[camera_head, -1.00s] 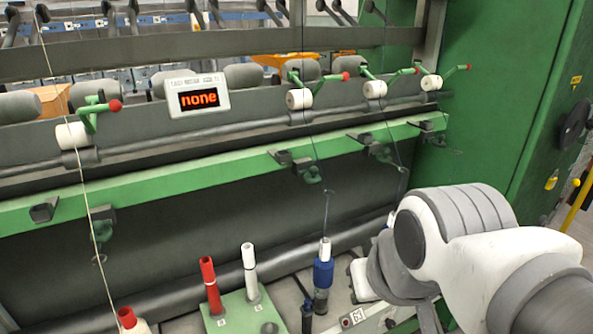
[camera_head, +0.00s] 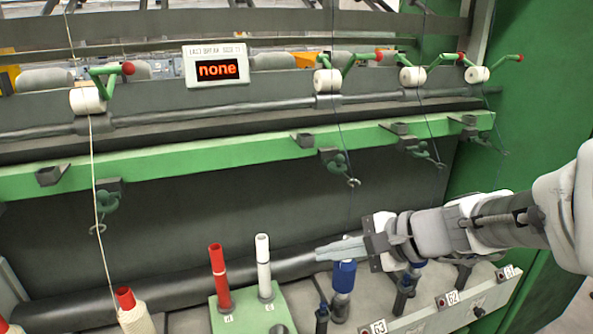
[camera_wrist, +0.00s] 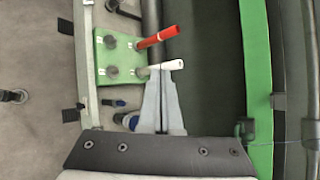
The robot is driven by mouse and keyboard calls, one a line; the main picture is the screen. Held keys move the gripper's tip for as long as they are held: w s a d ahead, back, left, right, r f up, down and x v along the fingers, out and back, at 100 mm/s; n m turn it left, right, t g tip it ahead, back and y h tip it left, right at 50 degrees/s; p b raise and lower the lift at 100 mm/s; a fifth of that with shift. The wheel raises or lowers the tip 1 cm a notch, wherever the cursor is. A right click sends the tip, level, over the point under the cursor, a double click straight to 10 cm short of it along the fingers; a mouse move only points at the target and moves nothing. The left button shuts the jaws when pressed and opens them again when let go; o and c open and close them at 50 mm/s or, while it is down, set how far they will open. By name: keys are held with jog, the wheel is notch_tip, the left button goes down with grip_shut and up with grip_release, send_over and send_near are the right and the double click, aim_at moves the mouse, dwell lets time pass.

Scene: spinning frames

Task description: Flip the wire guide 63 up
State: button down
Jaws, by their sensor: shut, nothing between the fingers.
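A green wire guide (camera_head: 337,165) hangs down from the green beam, above the blue bobbin (camera_head: 343,277). The plate reading 63 (camera_head: 378,327) is on the front rail below, so this looks like guide 63, though no number on it is readable. A thread runs down by it to a small ring. My gripper (camera_head: 320,252) is shut and empty, pointing left. It is below the guide and apart from it, by the bobbin's top. In the wrist view, my gripper (camera_wrist: 164,72) lines up with the white tube (camera_wrist: 174,65); contact is unclear. A guide (camera_wrist: 247,128) shows at the right.
Other guides hang at the right (camera_head: 420,150) and left (camera_head: 104,205). A green stand (camera_head: 250,312) holds a red and a white tube. Threads run down from white rollers (camera_head: 327,80). A green machine wall (camera_head: 545,100) bounds the right. The display (camera_head: 217,69) reads "none".

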jog(key=w+d+f+m+t+h+b, duration=0.1)
jog(key=w+d+m+t+b, duration=0.1)
jog(key=w+d+m+t, duration=0.45)
jog(key=w+d+f+m+t+h+b, duration=0.1)
jog(key=w+d+m+t+h+b, duration=0.15)
jog(key=d+m, duration=0.55)
jog(key=w+a+r, duration=0.1)
jog(key=w+a, duration=0.1)
jog(key=w, duration=0.2)
jog(key=w+a+r+n+b, duration=0.1)
jog(key=w+a, duration=0.2)
jog(key=w, duration=0.2)
jog(key=shift+w+r+t+y, duration=0.3)
jog(key=shift+t+y, duration=0.05)
jog(key=shift+t, duration=0.05)
jog(key=shift+r, duration=0.15)
